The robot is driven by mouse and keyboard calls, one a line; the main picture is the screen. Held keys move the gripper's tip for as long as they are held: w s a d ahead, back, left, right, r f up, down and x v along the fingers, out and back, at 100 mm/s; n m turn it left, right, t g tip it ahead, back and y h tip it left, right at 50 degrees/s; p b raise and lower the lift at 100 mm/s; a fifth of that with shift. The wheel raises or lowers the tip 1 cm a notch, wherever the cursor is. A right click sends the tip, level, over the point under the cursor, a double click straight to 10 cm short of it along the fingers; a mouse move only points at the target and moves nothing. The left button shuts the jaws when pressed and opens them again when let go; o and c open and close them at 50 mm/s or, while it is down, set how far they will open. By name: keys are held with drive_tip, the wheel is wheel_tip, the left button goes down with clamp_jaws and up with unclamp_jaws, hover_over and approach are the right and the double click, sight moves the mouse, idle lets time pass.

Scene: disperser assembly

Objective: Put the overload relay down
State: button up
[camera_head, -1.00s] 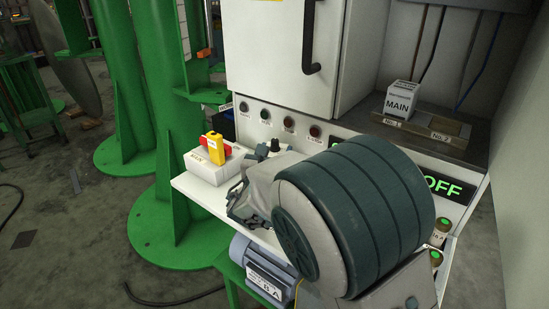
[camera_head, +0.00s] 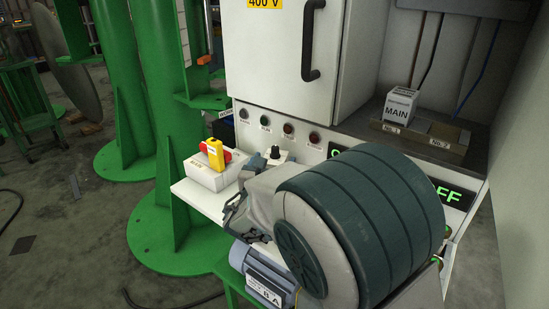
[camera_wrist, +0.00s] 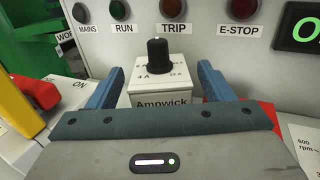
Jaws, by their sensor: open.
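The overload relay, a white box (camera_wrist: 160,94) marked Ampwick with a black knob on top (camera_wrist: 158,52), stands upright on the white ledge below the panel lamps. In the head view its top (camera_head: 277,158) shows beyond my gripper (camera_head: 233,200). In the wrist view my gripper (camera_wrist: 160,74) is open, with one blue finger on each side of the relay and visible gaps between. The relay's lower part is hidden by my gripper body.
A white box with a red and yellow switch (camera_head: 212,172) stands left on the ledge (camera_head: 200,198). The MAIN block (camera_head: 398,106) sits on a base at right. Indicator lamps (camera_head: 289,128) line the panel. A grey motor (camera_head: 262,275) is below the ledge.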

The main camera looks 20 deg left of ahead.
drive_tip(key=s+p, duration=0.1)
drive_tip(key=s, duration=0.9)
drive_tip(key=shift+p, duration=0.3)
drive_tip(key=shift+s, duration=0.15)
